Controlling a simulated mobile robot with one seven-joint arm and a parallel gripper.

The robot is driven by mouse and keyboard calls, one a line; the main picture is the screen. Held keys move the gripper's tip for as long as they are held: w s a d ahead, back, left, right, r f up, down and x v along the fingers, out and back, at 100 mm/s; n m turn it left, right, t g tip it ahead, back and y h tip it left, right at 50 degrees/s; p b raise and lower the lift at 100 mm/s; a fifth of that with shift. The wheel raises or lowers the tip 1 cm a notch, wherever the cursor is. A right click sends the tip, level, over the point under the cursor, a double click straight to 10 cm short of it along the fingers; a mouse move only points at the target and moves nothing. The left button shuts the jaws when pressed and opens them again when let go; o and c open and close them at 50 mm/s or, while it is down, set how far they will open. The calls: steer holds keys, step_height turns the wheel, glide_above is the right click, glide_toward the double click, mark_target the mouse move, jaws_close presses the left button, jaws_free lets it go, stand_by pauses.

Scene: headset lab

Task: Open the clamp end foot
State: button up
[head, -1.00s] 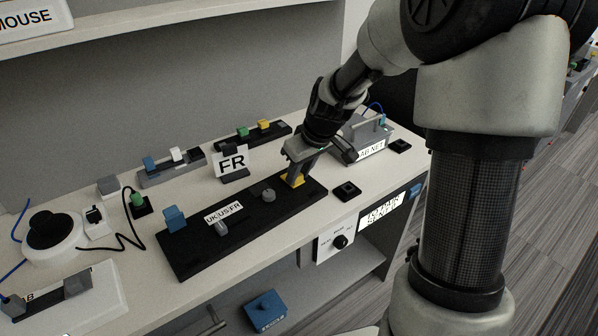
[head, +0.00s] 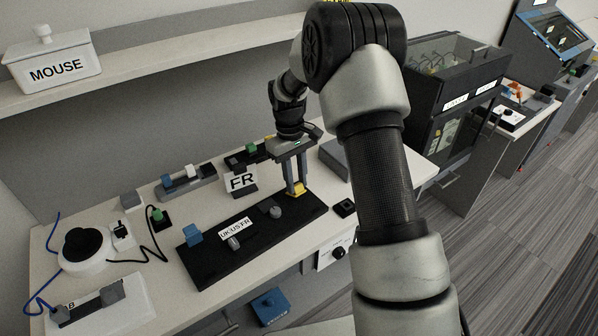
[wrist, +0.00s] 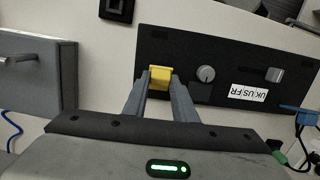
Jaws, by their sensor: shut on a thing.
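A long black board (head: 270,237) lies on the white bench, with a "UK US FR" label. A yellow block (head: 299,188) sits at its right end; I take it for the clamp end foot, though no label says so. It also shows in the wrist view (wrist: 160,73). My gripper (head: 296,187) points down at that end, its two fingers closed on the yellow block. The fingers hide part of its sides. A grey round knob (wrist: 205,74) stands on the board beside it. A blue block (head: 192,235) is at the board's other end.
A grey box (head: 334,158) stands behind my arm. A black cable and white items crowd the left bench.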

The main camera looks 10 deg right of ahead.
steer(key=shift+w+a+r+g+h+p, duration=0.1)
steer(key=shift+w+a+g+h+p, duration=0.15)
steer(key=shift+g+p, duration=0.25)
steer(key=shift+w+r+g+h+p, duration=0.15)
steer(key=shift+w+g+p, duration=0.15)
steer(key=shift+g+p, duration=0.15)
steer(key=o, duration=1.1)
steer(key=shift+c, duration=0.2)
steer(key=p+v, duration=0.1)
steer(key=v, duration=1.6)
steer(key=shift+a+p, duration=0.2)
steer(key=shift+p, duration=0.1)
steer(key=shift+w+r, duration=0.1)
steer(key=shift+r, duration=0.05)
